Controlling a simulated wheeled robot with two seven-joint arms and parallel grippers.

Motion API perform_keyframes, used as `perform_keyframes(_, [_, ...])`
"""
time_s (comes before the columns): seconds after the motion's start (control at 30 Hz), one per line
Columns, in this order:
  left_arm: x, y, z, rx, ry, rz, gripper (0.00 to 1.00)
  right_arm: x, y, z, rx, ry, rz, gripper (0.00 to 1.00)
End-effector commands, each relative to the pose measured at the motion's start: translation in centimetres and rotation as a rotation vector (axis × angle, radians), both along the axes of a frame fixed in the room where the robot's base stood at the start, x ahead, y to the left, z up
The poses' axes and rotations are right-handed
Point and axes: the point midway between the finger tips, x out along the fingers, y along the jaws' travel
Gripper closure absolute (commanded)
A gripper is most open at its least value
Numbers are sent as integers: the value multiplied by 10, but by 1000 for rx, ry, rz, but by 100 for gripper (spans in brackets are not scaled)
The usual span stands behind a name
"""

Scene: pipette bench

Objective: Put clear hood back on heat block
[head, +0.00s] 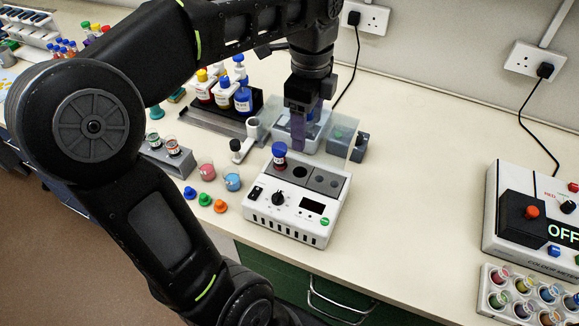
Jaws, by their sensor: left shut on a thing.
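The heat block (284,216) is a white unit with a grey top, knobs and a dark display, standing near the bench's front edge. A vial with a blue cap (279,149) stands in one of its wells; other wells look empty. The clear hood (342,136) is a faint see-through box behind the heat block, apart from the block's top as far as I can tell. My left gripper (298,120) points down over the hood and is shut on it. The fingers partly hide the grip, and the hood's lower edges are hard to make out. My right gripper is out of view.
Dropper bottles (243,98) stand in a tray behind left. Pink and blue beakers (232,179) and coloured caps (205,200) lie left of the block. A colour meter (525,215) and a vial rack (505,311) are at right. Bench between is clear.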

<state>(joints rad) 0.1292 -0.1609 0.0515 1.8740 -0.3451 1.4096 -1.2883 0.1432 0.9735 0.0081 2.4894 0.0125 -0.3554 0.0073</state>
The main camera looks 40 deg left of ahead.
Motion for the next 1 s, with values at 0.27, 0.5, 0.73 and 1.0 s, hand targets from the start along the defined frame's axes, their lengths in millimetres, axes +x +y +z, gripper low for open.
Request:
perform_keyframes(0.27, [0,0,-2,0,0,-1,77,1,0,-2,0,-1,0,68])
perform_keyframes(0.5, [0,0,-35,0,1,-2,77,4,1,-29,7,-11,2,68])
perform_keyframes(0.73, [0,0,-61,0,1,0,77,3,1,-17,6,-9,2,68])
perform_keyframes(1.0, [0,0,-62,0,-1,0,77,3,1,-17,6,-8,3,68])
